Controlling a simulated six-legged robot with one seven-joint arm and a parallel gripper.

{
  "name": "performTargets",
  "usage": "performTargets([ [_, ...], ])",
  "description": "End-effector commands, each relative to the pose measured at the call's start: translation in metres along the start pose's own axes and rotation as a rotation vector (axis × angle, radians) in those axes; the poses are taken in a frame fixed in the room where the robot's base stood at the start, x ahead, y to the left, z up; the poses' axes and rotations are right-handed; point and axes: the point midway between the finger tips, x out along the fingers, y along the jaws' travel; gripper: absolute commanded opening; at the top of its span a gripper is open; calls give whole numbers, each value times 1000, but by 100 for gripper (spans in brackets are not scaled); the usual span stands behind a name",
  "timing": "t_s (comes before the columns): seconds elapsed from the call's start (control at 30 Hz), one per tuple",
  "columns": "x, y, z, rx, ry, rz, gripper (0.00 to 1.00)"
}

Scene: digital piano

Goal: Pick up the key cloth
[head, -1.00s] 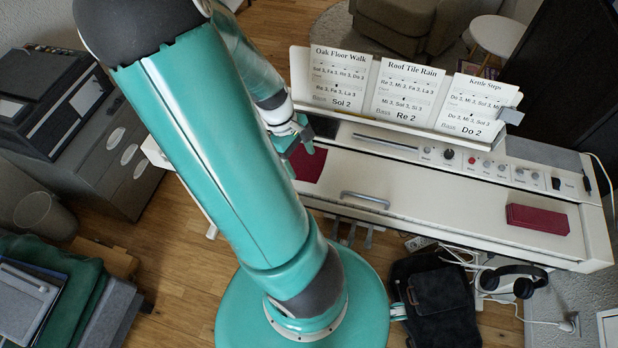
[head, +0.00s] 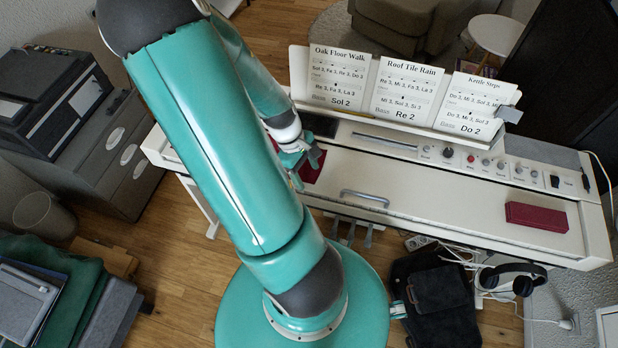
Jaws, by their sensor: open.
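A flat dark red cloth (head: 314,168), which looks like the key cloth, lies on the left part of the white piano's closed lid. My arm and gripper hide much of it, and a bit of red also shows left of my arm. My gripper (head: 307,166) is open, with its fingers over the cloth. I cannot tell whether the fingers touch it. Nothing shows between them.
The piano lid (head: 440,205) is clear around its handle (head: 364,199). A dark red box-like item (head: 536,217) lies at its right end. Song sheets (head: 404,92) stand on the rack behind a row of knobs. A black bag (head: 440,300) lies on the floor in front.

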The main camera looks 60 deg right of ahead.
Motion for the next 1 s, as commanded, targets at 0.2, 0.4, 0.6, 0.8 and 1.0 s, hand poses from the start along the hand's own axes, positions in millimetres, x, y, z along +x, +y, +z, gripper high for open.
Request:
performTargets([
  [0.2,1,-2,0,-2,-3,-4,36],
  [0.4,1,-2,0,-2,-3,-4,16],
  [0.6,1,-2,0,-2,-3,-4,0],
  [0.8,1,-2,0,-2,-3,-4,0],
  [1.0,-17,-1,5,-3,3,-1,0],
])
